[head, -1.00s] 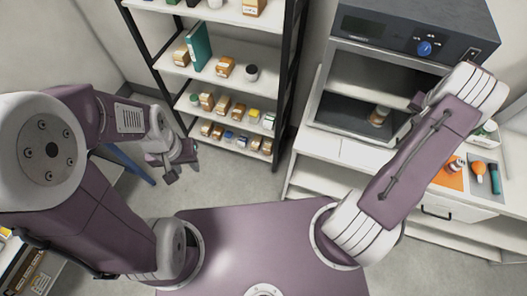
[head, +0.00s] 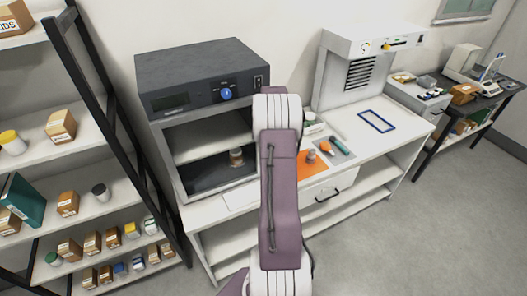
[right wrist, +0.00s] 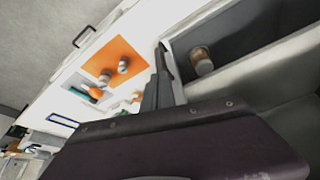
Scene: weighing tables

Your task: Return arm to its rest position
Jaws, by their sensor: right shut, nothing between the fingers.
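My right arm reaches up the middle of the head view, in front of the right edge of the open oven-like unit (head: 160,140). Its gripper is hidden there behind the arm. In the right wrist view my right gripper (right wrist: 160,62) is shut and empty, beside the opening of the unit. A small brown jar with a pale lid (head: 236,157) stands inside the unit, apart from the fingers; it also shows in the right wrist view (right wrist: 201,60). My left gripper is out of view.
The white bench (head: 370,150) holds an orange mat (head: 318,186) with small bottles, and a blue-framed rectangle (head: 377,121). A shelf rack (head: 100,205) stands at the left. A table with scales (head: 490,88) is at the far right. Grey floor is clear at lower right.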

